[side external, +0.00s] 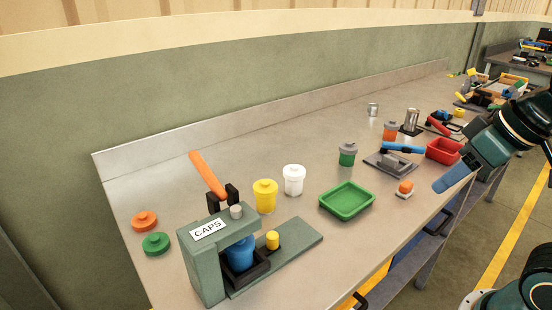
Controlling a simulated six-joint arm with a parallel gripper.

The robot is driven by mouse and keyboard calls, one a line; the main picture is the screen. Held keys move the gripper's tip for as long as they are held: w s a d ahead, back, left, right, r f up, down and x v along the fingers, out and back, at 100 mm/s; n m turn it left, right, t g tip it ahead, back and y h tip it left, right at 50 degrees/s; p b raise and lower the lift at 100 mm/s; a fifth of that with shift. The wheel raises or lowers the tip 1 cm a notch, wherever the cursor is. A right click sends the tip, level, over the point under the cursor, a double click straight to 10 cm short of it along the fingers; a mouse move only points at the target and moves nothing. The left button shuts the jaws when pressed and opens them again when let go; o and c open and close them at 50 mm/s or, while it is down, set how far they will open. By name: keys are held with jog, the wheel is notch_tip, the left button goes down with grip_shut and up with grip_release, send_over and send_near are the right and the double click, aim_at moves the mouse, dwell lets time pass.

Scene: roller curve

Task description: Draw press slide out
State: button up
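The grey-green press (203,262), labelled CAPS, stands at the front left of the bench. Its orange lever (208,175) is raised and tilts up to the left. The slide shows as a black holder (262,268) with an upright yellow knob (272,240), on a flat grey-green base. A blue jar (239,253) sits in the holder under the press head, its top partly hidden by the head. My gripper (446,184) is at the right, above the bench's front edge, far from the press and touching nothing. Its finger gap cannot be made out.
Yellow (265,197) and white (293,180) jars stand behind the press. Orange (144,221) and green (155,243) caps lie to its left. A green tray (347,201) and a grey fixture with a blue handle (403,148) lie between the press and my gripper.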

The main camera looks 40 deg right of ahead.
jog(key=w+a+r+m+g, duration=0.1)
jog(key=w+a+r+m, duration=0.1)
jog(key=w+a+m, duration=0.3)
jog(key=m+g, duration=0.4)
jog(key=m, duration=0.8)
send_over(272, 235)
notch_tip(272, 235, down, 6)
jog(key=shift+f, duration=0.2)
jog(key=shift+f, duration=0.15)
notch_tip(272, 235, down, 14)
jog(key=shift+r, duration=0.2)
grip_shut()
